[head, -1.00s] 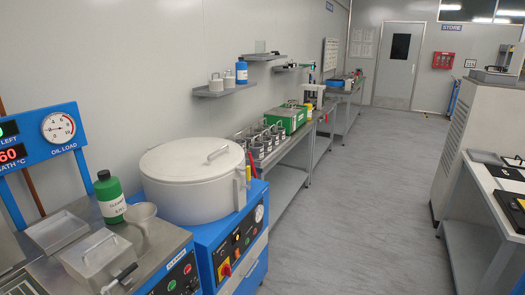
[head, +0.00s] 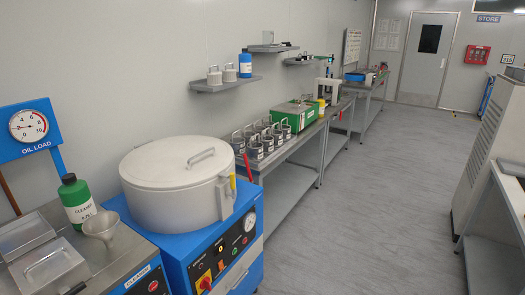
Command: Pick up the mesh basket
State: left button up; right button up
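I cannot tell for sure which thing is the mesh basket. Two small pale cylinders with hoop handles, the left one (head: 214,76) and the right one (head: 230,73), stand on the wall shelf beside a blue bottle; their surface is too small to show whether it is mesh. Several grey canisters (head: 256,150) with hoop handles and white labels stand on the bench beyond the large drum. A square grey piece with a handle (head: 52,268) sits on the cleaner at lower left. Neither of my grippers is in view.
A large lidded drum (head: 172,185) sits on a blue machine (head: 205,250). A green box (head: 294,115) is on the bench. The grey floor (head: 370,190) is clear; a cabinet (head: 490,160) stands right.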

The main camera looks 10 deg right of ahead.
aim_at(255, 149)
jog(key=i+l, duration=0.1)
jog(key=l, duration=0.25)
jog(key=i+l, duration=0.15)
jog(key=l, duration=0.15)
jog(key=i+l, duration=0.1)
jog(key=l, duration=0.25)
jog(key=i+l, duration=0.15)
jog(key=l, duration=0.2)
jog(key=u, duration=0.25)
jog(key=i+l+u, duration=0.2)
jog(key=u, duration=0.25)
jog(key=i+l+u, duration=0.2)
jog(key=u, duration=0.25)
jog(key=i+l+u, duration=0.1)
jog(key=l, duration=0.2)
jog(key=i+l+u, duration=0.15)
jog(key=l, duration=0.15)
jog(key=i+l+u, duration=0.1)
jog(key=l, duration=0.2)
jog(key=i+l, duration=0.1)
jog(key=l, duration=0.25)
jog(key=i+l, duration=0.1)
jog(key=l, duration=0.25)
jog(key=i+l, duration=0.15)
jog(key=l, duration=0.25)
jog(key=i+l+u, duration=0.1)
jog(key=l, duration=0.25)
jog(key=i+l, duration=0.1)
jog(key=l, duration=0.25)
